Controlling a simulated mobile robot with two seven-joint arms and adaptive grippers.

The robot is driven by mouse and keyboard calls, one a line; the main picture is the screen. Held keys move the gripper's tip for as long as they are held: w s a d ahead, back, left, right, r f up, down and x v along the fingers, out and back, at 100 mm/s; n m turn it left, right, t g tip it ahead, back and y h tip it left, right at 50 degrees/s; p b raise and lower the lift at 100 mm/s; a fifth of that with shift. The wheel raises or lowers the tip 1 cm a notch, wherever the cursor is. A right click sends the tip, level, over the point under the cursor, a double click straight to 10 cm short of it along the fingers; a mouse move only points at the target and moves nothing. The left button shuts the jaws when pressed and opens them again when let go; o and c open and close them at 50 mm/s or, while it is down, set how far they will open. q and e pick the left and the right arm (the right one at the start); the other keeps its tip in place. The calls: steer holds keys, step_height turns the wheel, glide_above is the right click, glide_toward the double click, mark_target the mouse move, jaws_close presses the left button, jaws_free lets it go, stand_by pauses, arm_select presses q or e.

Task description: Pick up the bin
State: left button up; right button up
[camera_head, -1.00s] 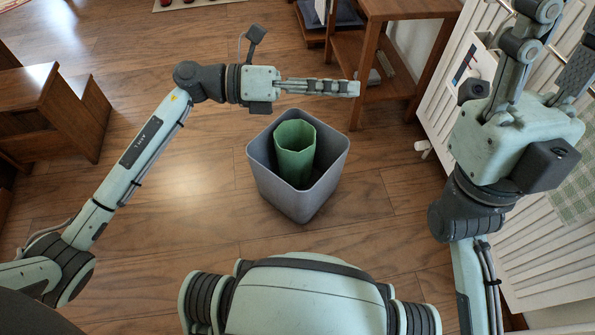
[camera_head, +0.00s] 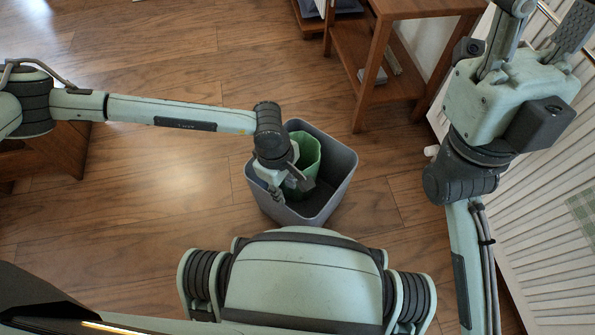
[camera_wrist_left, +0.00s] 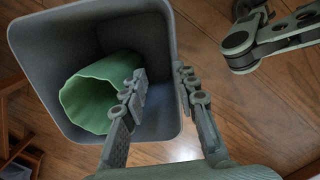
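The grey bin (camera_head: 341,190) stands on the wood floor in front of my base, with a green cylinder-like container (camera_head: 309,150) inside it. In the left wrist view the bin (camera_wrist_left: 42,42) shows open end on, with the green container (camera_wrist_left: 95,95) leaning in it. My left gripper (camera_head: 277,192) is at the bin's near left rim. Its fingers (camera_wrist_left: 162,88) are apart and straddle the rim, one inside and one outside; contact with the wall is unclear. My right gripper (camera_head: 545,30) is raised at the upper right, fingers apart and empty, tips partly cut off.
A wooden shelf unit (camera_head: 380,55) stands behind the bin to the right. White slatted furniture (camera_head: 520,210) lines the right side. A wooden piece (camera_head: 45,160) is at the left, partly behind my arm. The floor (camera_head: 170,65) around the bin is mostly clear.

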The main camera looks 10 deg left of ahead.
mark_target(275, 204)
arm_select(q)
steer(key=a, duration=0.1)
steer(key=f, duration=0.1)
steer(key=a+m, duration=0.1)
steer(key=shift+s+a+f+y, duration=0.2)
steer(key=shift+s+a+y, duration=0.1)
steer(key=shift+a+y, duration=0.1)
step_height(275, 204, down, 3)
steer(key=shift+s+d+r+b, duration=0.1)
steer(key=shift+r+b, duration=0.1)
steer(key=shift+b, duration=0.25)
step_height(275, 204, down, 5)
steer(key=shift+f+b, duration=0.1)
steer(key=shift+b, duration=0.85)
jaws_close()
